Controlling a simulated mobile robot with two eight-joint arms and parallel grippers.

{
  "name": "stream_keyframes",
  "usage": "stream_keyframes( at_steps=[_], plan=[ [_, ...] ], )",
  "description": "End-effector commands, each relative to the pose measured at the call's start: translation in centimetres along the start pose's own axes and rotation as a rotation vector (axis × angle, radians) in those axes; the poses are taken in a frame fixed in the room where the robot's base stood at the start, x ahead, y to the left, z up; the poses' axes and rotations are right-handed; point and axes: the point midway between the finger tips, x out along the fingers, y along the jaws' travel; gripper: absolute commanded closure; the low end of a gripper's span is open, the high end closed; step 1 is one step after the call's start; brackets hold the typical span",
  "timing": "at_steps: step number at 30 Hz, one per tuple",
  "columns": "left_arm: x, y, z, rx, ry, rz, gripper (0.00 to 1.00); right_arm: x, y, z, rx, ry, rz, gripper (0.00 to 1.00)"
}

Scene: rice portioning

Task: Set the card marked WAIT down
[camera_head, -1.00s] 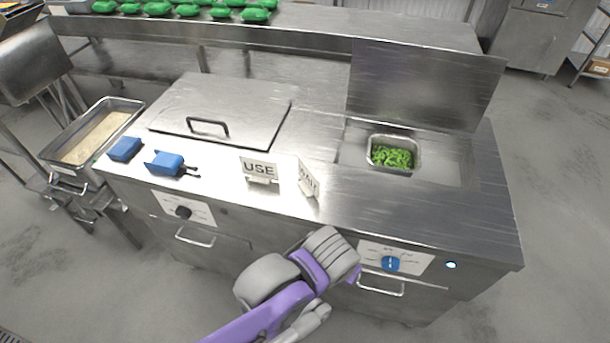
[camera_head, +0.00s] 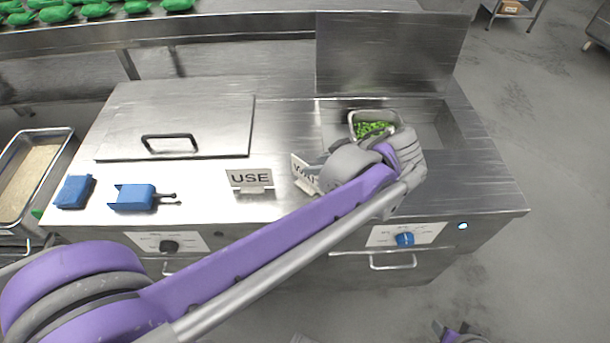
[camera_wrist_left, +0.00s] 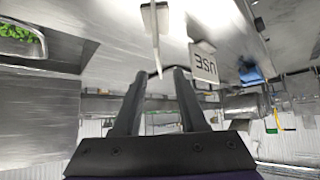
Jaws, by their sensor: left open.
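The WAIT card (camera_head: 304,174) is white, turned at an angle, and stands on the steel counter to the right of the USE card (camera_head: 237,178). Its lettering is partly hidden by my left gripper (camera_head: 318,181), which reaches in from the right at counter height. In the left wrist view the gripper's two dark fingers (camera_wrist_left: 157,75) are apart, with the thin white WAIT card (camera_wrist_left: 153,25) nearly edge-on at and beyond their tips. The USE card (camera_wrist_left: 203,62) shows upside down, just right of the fingers. A purple and grey part of mine shows at the bottom right of the head view; its jaws are unclear.
A pan of green food (camera_head: 372,129) sits in the well behind my left wrist. A lidded section with a black handle (camera_head: 170,139) and blue items (camera_head: 133,197) lie left. A tray of pale grain (camera_head: 28,180) stands far left. The front counter carries dials.

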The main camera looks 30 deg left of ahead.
Motion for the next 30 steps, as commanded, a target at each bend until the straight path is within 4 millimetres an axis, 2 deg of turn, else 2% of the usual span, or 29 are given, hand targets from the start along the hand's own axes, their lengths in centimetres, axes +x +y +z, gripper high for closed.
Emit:
stream_keyframes(
  at_steps=[3,11,18,22,28,30],
  plan=[
    [2.0,0.0,0.1,-0.002,-0.001,-0.002,0.59,0.2,0.0,0.1,0.0,-0.001,0.0,0.51],
    [4.2,0.0,0.2,-0.001,-0.002,-0.001,0.59,0.3,0.0,0.2,0.0,-0.001,0.0,0.51],
    [7.7,0.1,0.7,-0.001,-0.002,-0.001,0.59,0.6,0.0,0.4,0.0,-0.003,0.0,0.51],
    [8.5,0.1,0.7,0.001,-0.003,0.0,0.59,0.7,0.0,0.5,0.0,-0.003,0.0,0.51],
    [8.5,0.1,0.7,0.002,-0.003,0.001,0.59,0.7,0.0,0.4,0.0,-0.003,0.0,0.51],
    [8.5,0.1,0.7,0.002,-0.003,0.001,0.7,0.7,0.0,0.4,0.0,-0.003,0.0,0.51]
  ],
)
